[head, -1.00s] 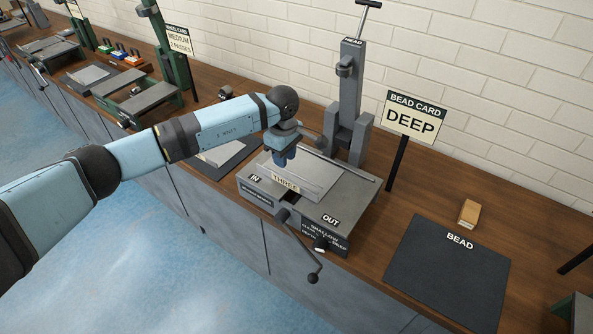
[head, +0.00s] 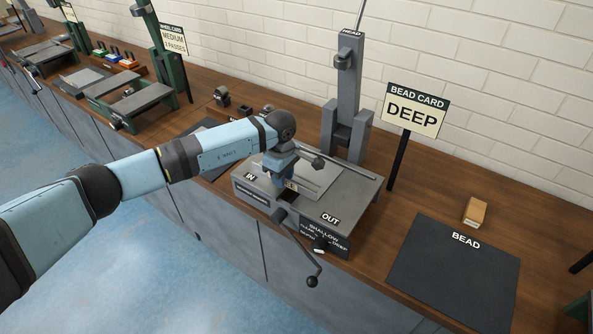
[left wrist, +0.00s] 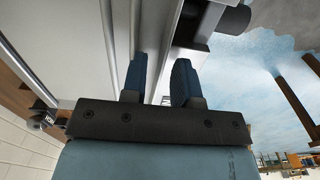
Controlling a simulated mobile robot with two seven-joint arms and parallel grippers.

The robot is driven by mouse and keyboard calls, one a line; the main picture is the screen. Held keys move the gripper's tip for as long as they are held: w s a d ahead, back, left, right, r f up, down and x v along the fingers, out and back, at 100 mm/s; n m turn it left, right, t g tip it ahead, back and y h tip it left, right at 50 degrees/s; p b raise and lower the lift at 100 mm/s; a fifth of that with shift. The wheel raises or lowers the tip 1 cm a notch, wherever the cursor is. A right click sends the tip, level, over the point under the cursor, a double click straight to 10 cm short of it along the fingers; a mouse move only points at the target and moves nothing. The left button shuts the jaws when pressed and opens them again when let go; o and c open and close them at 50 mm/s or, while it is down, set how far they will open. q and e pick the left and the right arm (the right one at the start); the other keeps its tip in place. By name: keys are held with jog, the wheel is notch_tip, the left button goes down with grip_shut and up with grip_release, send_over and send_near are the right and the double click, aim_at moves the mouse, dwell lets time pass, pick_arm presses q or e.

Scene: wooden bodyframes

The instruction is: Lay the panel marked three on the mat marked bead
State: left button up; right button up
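The panel marked three (head: 318,180) is a thin light-grey sheet lying on the grey bead machine (head: 352,197), with its label partly hidden by my gripper. My left gripper (head: 283,189) points down at the panel's near-left edge, by the label. In the left wrist view its two blue fingers (left wrist: 158,82) stand apart, with a pale edge passing between them; I cannot tell whether they touch the panel. The mat marked bead (head: 452,273) is a dark, empty square on the bench at the right. My right gripper is not in view.
A hand crank (head: 311,281) sticks out at the machine's front, and a tall grey head post (head: 347,100) stands behind. The bead card sign (head: 411,115) reads deep. A small wooden block (head: 475,211) lies behind the mat. Bench is clear between machine and mat.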

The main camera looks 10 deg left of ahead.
pick_arm(q)
grip_shut()
jog(key=shift+r, duration=0.3)
jog(key=shift+r, duration=0.35)
jog(key=shift+r+p, duration=0.3)
jog(key=shift+r, duration=0.1)
jog(key=shift+r, duration=0.45)
jog(key=shift+r, duration=0.1)
notch_tip(320, 180, up, 7)
jog(key=p, duration=0.3)
dwell(0.4)
